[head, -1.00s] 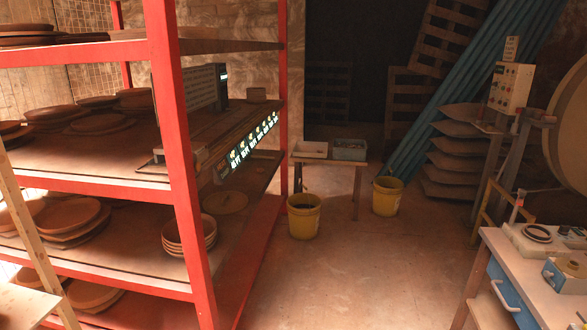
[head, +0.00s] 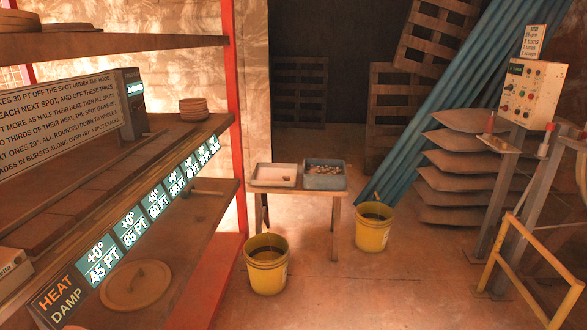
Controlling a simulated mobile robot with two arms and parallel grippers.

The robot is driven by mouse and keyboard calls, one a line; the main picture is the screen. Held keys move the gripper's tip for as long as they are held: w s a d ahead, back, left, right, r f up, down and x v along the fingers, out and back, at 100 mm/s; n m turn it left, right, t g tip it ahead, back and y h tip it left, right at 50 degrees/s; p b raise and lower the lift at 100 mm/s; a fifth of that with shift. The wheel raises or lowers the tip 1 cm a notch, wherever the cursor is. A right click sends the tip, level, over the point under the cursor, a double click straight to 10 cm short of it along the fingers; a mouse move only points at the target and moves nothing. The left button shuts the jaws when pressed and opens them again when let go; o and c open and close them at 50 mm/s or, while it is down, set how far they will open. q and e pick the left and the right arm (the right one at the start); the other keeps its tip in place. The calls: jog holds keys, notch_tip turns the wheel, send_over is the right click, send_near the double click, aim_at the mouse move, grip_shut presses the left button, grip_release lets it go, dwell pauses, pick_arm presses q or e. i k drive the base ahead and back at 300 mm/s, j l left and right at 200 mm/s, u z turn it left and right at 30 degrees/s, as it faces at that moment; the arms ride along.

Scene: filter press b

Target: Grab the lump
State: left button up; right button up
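I cannot single out the lump with certainty. A small table (head: 334,200) at the back holds a pale tray (head: 272,184) and a blue-grey tray (head: 323,184) side by side. The blue-grey tray holds several small pale and brown pieces. The pale tray looks mostly bare, with something small and unclear in it. Neither of my grippers is in view.
A red-posted shelf rack (head: 233,120) fills the left, with a sign (head: 60,125) and a row of heat and damp labels (head: 130,228). Yellow buckets stand by the table, one in front (head: 266,268) and one right (head: 374,230). A yellow rail (head: 545,265) is at right. Floor between is clear.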

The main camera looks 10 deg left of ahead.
aim_at(200, 216)
jog(key=i, duration=1.05)
jog(key=i+l+u, duration=0.15)
jog(key=i, duration=0.9)
